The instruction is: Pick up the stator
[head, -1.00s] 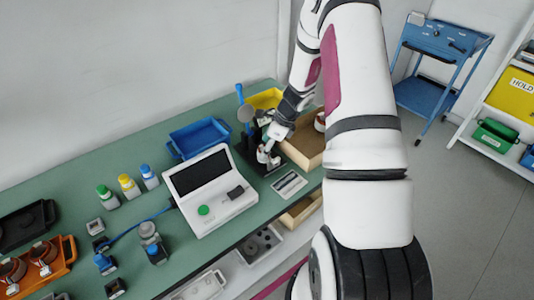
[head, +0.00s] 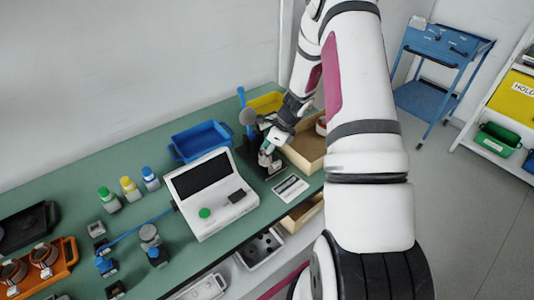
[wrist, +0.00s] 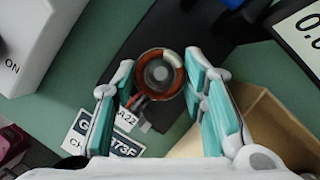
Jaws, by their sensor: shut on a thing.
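The stator (wrist: 160,74), a round ring with copper-orange and white windings and a grey centre, sits between the fingers in the wrist view. My gripper (wrist: 158,82) is shut on it, with one teal-padded finger on each side. Below it is a black plate (wrist: 152,30); I cannot tell whether the stator touches it. In the head view my gripper (head: 268,159) is low over the black stand (head: 273,170), and the stator there is largely hidden by the fingers.
The white tester (head: 212,195) stands left of the gripper. A wooden box (head: 304,160) is close on the right, with a round part (head: 321,126) in it. Blue (head: 200,142) and yellow (head: 264,104) bins are behind. An orange tray (head: 70,262) holds more stators at far left.

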